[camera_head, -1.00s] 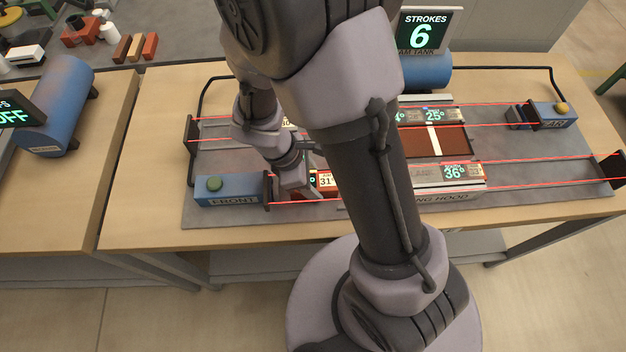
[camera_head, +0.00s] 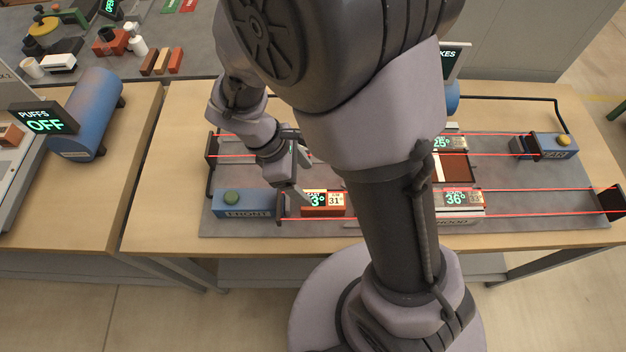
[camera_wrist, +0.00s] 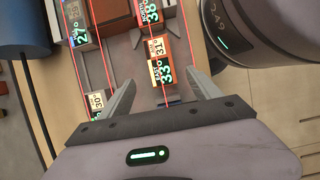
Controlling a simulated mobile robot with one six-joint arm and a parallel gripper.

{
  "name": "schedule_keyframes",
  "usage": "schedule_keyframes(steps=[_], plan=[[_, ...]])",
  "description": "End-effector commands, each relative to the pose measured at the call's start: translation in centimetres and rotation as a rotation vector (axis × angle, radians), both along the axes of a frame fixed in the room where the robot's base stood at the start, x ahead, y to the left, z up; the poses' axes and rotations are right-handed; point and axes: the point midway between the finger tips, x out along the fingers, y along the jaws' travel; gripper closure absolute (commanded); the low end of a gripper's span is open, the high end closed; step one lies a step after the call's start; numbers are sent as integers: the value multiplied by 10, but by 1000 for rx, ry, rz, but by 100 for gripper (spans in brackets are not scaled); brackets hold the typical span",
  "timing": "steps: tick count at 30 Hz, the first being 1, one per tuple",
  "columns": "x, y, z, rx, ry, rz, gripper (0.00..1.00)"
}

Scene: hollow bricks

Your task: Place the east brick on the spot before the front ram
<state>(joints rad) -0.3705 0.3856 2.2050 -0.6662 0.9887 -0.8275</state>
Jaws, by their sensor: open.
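The east brick (camera_head: 322,203), orange-red with a pale label and green digits, sits on the grey bench plate just right of the front ram's dark end plate (camera_head: 280,208), with a small gap. The front ram (camera_head: 243,203) is a blue box marked FRONT with a green button. My gripper (camera_head: 303,192) is open, above and behind the brick in the head view. In the wrist view, the east brick (camera_wrist: 160,60) shows beyond and between my spread fingertips (camera_wrist: 161,76), with no visible contact. The spot under the brick is hidden.
Red beam lines cross the bench. More labelled bricks stand right of my arm, one reading 36 (camera_head: 456,199). A blue tank (camera_head: 90,115) and PUFFS OFF sign (camera_head: 45,121) stand left. My arm hides the bench middle.

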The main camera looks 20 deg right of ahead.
Motion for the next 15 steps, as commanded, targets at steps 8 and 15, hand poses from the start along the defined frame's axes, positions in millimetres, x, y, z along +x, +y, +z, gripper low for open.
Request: schedule_keyframes(steps=[8, 15], plan=[[-30, -9, 117, 289, -390, -777, 27], [-73, -6, 191, 666, -628, -1473, 27]])
